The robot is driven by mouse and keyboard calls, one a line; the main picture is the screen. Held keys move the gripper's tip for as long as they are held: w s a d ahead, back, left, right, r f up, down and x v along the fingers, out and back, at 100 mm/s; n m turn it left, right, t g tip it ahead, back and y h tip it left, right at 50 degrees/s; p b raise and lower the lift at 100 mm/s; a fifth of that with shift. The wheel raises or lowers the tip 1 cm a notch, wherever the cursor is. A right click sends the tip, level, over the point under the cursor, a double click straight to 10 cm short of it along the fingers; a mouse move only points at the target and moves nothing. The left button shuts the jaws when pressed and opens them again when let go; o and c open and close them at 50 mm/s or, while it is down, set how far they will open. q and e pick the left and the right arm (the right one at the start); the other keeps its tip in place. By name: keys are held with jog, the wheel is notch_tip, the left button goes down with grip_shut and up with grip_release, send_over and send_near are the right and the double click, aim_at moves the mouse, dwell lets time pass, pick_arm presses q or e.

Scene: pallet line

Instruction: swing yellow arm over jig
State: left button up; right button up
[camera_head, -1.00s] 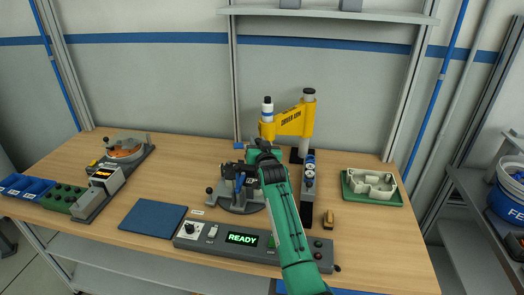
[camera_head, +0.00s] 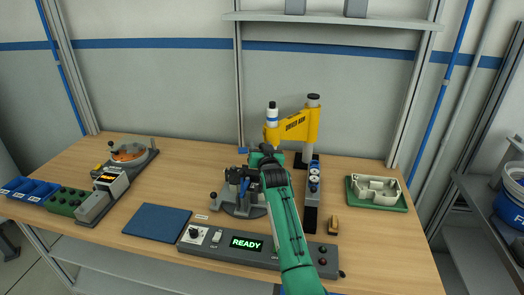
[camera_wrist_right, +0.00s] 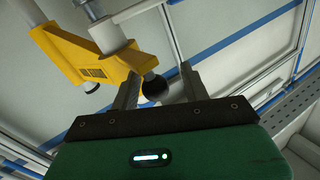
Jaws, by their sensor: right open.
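The yellow arm (camera_head: 298,127), marked with dark lettering, stands on a grey post at the back of the bench. The jig (camera_head: 242,208), a round grey base with clamps, sits in front and to the left, partly hidden by my right arm. My right gripper (camera_head: 264,152) is by the yellow arm's left end. In the wrist view, its fingers (camera_wrist_right: 157,86) are open, with a black ball knob (camera_wrist_right: 153,88) showing between them beside the yellow arm (camera_wrist_right: 85,60). Contact cannot be told. My left gripper is out of view.
A grey control panel reading READY (camera_head: 247,243) lies along the front edge. A cream part in a green tray (camera_head: 398,206) is at right. A blue mat (camera_head: 157,220) is at left. A narrow dark fixture (camera_head: 312,190) stands right of my arm.

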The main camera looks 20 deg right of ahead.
jog(key=shift+s+f, duration=0.15)
jog(key=shift+s, duration=0.45)
jog(key=s+a+b, duration=0.2)
jog(key=s+b, duration=0.1)
jog(key=s, duration=0.9)
jog(key=shift+a, duration=0.25)
